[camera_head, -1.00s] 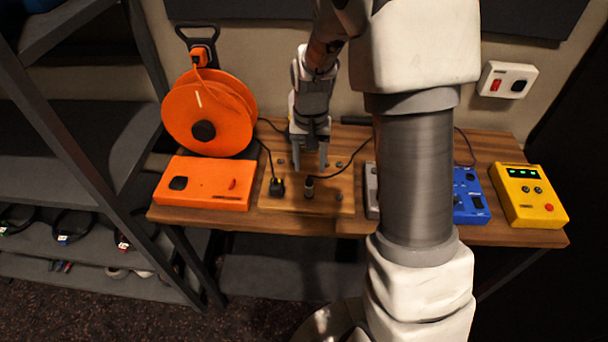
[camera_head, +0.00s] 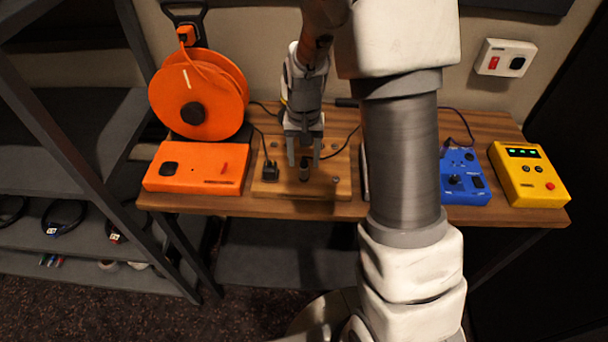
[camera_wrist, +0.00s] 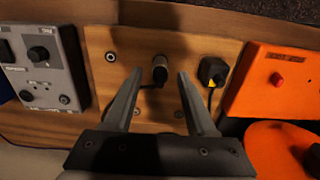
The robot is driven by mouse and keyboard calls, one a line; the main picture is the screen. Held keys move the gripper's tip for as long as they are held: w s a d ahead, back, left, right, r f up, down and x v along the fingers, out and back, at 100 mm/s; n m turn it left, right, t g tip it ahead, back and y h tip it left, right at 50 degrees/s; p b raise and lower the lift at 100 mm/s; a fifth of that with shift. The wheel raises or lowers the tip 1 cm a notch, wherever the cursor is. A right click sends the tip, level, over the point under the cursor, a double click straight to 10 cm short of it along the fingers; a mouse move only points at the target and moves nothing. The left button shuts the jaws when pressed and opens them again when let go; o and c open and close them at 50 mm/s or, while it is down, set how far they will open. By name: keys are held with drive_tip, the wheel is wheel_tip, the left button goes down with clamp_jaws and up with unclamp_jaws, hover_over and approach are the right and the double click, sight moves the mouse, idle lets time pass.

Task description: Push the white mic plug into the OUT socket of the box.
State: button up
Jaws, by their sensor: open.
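A dark cylindrical plug (camera_head: 305,174) with a cable stands on the wooden board (camera_head: 333,187). It also shows in the wrist view (camera_wrist: 160,72), between the fingertips. It looks dark rather than white, and no plainly white plug shows. My gripper (camera_head: 304,162) is open, its fingers pointing down on either side of this plug, with gaps visible in the wrist view (camera_wrist: 160,77). A grey box (camera_wrist: 44,62) with knobs and sockets is at left in the wrist view; my arm mostly hides it in the head view. Its labels are too small to read, so I cannot identify the OUT socket.
A black plug (camera_head: 270,171) with a cable stands close beside the gripper. An orange box (camera_head: 197,168) and cable reel (camera_head: 198,95) are at left. A blue box (camera_head: 463,177) and yellow box (camera_head: 528,174) are at right. Several small round fittings dot the board.

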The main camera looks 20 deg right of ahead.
sight(304, 162)
wheel_tip(304, 162, down, 4)
drive_tip(key=shift+f+b, duration=0.15)
drive_tip(key=shift+b, duration=1)
drive_tip(key=shift+c, duration=0.2)
clamp_jaws()
idle(1.1)
drive_tip(key=shift+r+p, duration=2.25)
drive_tip(key=shift+r, duration=0.85)
